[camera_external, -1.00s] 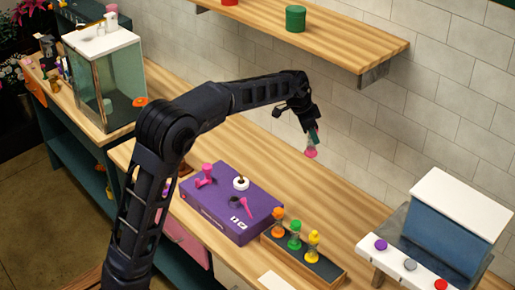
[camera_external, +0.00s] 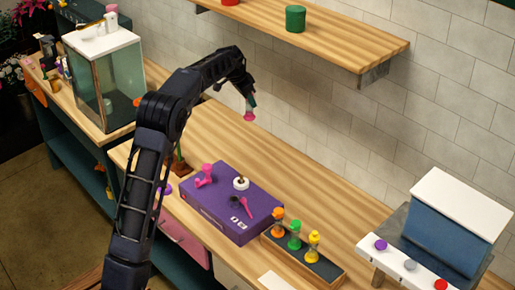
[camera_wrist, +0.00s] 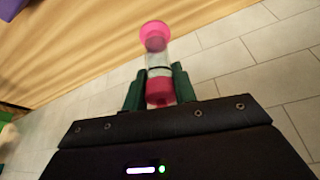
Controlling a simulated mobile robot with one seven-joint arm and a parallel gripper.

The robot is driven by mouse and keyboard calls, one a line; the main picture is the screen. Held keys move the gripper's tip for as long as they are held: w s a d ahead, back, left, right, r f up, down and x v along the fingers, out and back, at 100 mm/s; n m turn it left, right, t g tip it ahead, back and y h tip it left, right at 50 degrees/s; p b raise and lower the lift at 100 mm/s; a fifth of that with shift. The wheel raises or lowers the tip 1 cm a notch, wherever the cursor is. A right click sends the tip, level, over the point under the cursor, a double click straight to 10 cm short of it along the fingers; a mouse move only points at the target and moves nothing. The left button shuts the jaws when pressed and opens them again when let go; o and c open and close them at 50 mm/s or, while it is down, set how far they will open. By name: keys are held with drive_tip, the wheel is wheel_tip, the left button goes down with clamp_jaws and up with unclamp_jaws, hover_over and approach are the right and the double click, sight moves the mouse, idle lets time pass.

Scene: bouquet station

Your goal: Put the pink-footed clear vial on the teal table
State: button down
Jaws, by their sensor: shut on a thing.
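My gripper (camera_external: 251,101) is shut on the pink-footed clear vial (camera_external: 249,116) and holds it in the air over the far part of the wooden counter. In the wrist view the vial (camera_wrist: 157,55) sits between the two dark green fingers of my gripper (camera_wrist: 157,88). Its pink foot points away from me, its body is clear, and pink also shows at the held end. In the external view the foot hangs downward. A teal-sided table (camera_external: 78,157) with a wooden top stands at the left; I cannot tell surely that it is the teal table.
A glass tank (camera_external: 108,85) stands on the left table. A purple box (camera_external: 212,212) with small pink items lies on the counter. A rack (camera_external: 325,268) holds orange, green and yellow-topped vials. A wooden shelf (camera_external: 340,45) hangs above. The counter's middle is clear.

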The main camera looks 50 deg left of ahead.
drive_tip(key=shift+a+f, duration=0.25)
drive_tip(key=shift+f, duration=0.1)
wheel_tip(320, 180, down, 19)
drive_tip(key=shift+f, duration=0.15)
drive_tip(key=shift+f, duration=0.1)
idle(0.3)
drive_tip(key=c, duration=1.1)
unclamp_jaws()
